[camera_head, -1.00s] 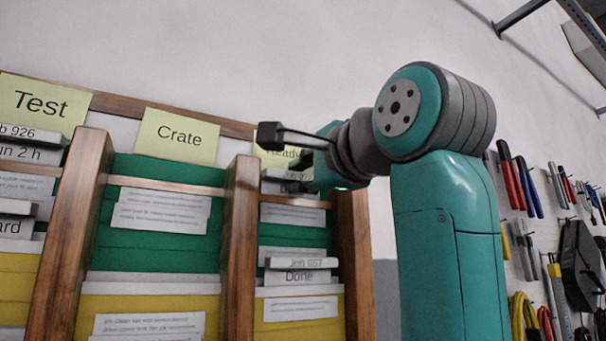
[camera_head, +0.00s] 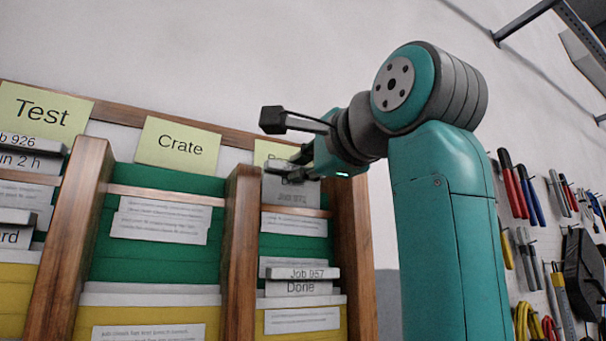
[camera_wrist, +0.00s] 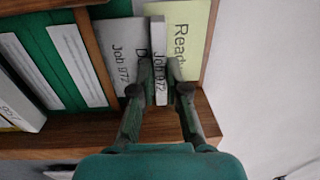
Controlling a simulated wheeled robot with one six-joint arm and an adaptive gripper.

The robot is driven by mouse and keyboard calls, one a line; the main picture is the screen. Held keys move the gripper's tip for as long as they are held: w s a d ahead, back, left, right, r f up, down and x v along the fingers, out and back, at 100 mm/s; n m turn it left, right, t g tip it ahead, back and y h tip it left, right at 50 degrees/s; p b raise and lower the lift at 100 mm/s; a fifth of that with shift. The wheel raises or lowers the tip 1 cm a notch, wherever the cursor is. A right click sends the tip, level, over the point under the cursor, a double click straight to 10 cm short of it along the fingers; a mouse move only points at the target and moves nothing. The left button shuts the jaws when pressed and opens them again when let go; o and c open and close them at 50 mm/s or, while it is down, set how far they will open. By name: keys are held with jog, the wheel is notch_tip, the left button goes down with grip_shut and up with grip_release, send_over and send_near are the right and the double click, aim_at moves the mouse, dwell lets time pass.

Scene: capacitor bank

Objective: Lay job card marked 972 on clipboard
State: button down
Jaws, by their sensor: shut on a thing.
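The job card marked 972 (camera_wrist: 118,62) is a grey card with a raised top tab, and "Job 972" reads on it in the wrist view. My gripper (camera_wrist: 161,78) is shut on its tab, with one finger on each side. My fingers hide part of the card's writing. The clipboard is not in view.
The wooden rack (camera_head: 238,262) has upright dividers close beside the card. Labels "Crate" (camera_head: 180,143) and "Test" (camera_head: 42,110) head other columns. Tools (camera_head: 525,190) hang on the right wall.

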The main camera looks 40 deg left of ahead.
jog(key=s+d+r, duration=0.3)
jog(key=s+d, duration=0.1)
jog(key=d, duration=0.7)
jog(key=shift+s, duration=0.3)
dwell(1.1)
